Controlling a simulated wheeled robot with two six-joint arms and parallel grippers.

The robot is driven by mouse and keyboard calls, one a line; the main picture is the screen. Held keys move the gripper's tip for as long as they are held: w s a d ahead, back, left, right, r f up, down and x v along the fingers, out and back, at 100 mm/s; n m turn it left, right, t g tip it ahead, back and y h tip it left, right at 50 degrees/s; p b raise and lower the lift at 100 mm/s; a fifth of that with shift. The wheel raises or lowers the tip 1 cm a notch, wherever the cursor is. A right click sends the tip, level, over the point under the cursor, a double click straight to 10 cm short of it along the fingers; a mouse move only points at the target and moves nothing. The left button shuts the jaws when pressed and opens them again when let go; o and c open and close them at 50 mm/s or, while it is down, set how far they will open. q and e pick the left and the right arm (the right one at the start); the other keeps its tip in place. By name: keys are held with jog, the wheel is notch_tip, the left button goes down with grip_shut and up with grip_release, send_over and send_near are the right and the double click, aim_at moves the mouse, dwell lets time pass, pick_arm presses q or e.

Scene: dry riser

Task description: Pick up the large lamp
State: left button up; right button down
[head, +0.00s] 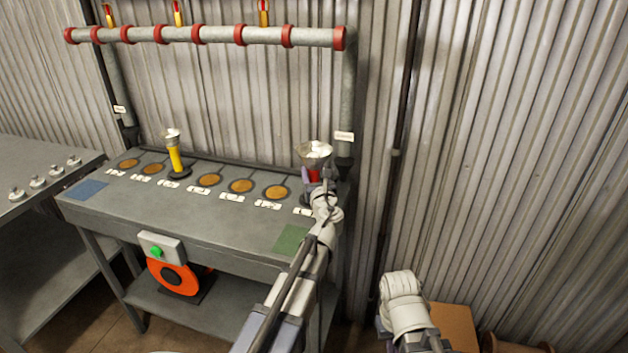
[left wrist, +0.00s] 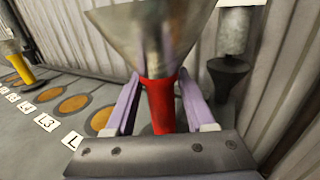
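A red lamp with a wide metal funnel-shaped head (head: 314,153) stands at the right end of the grey bench. It looks the larger of the two lamps here. In the left wrist view its red body (left wrist: 160,105) stands upright between my left gripper's two pale purple fingers (left wrist: 158,100), below the flared head. The fingers are apart, with slivers of space beside the body; its base is hidden by the gripper. In the head view my left gripper (head: 319,186) is at the lamp. A yellow lamp (head: 175,158) stands further left. My right gripper is not seen.
The bench (head: 150,212) has a row of round brown discs with white labels. A pipe with red collars (head: 215,35) runs above, and its upright (head: 347,110) comes down close behind the red lamp.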

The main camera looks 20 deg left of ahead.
pick_arm(q)
grip_shut()
dwell(1.0)
